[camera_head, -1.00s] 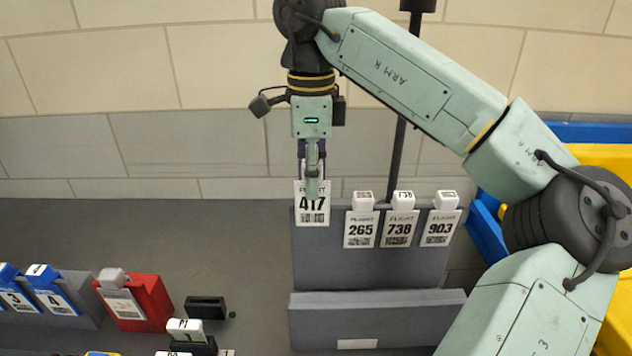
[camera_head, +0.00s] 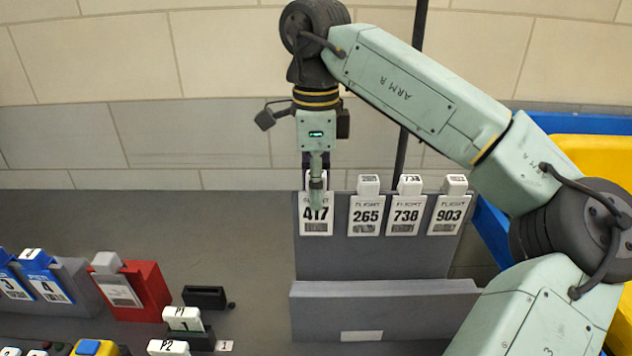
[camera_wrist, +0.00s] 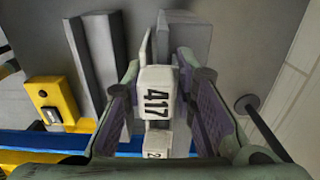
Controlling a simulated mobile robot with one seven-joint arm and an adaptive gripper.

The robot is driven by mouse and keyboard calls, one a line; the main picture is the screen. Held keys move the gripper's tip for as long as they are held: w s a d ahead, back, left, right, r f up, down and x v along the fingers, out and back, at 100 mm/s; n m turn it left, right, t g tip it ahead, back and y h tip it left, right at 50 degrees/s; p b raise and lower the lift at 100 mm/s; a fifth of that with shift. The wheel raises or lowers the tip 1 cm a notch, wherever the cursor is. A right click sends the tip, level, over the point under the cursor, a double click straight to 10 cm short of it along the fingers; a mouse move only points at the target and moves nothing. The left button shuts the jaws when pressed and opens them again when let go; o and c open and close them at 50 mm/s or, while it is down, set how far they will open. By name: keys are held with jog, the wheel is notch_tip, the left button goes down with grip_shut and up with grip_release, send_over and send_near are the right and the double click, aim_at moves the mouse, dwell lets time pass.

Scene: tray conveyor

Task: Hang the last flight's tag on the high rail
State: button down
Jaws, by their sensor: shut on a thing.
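The white flight tag 417 (camera_head: 316,222) is at the left end of the high rail (camera_head: 380,262), a grey upright panel. My gripper (camera_head: 316,185) is shut on the top of tag 417, above the panel's top edge. The wrist view shows the head of tag 417 (camera_wrist: 157,92) between my two finger pads. Tags 265 (camera_head: 366,216), 738 (camera_head: 405,216) and 903 (camera_head: 446,215) hang to its right on the same rail. Whether tag 417 rests on the rail is hidden by my fingers.
A lower grey rail (camera_head: 385,310) in front is empty of tags. A red holder (camera_head: 147,290) with a white tag and blue tags 3 and 4 (camera_head: 48,286) stand at left. A dark pole (camera_head: 410,130) rises behind the rail. Blue and yellow bins (camera_head: 590,160) are at right.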

jog(key=shift+f, duration=0.1)
jog(key=c, duration=1.2)
grip_release()
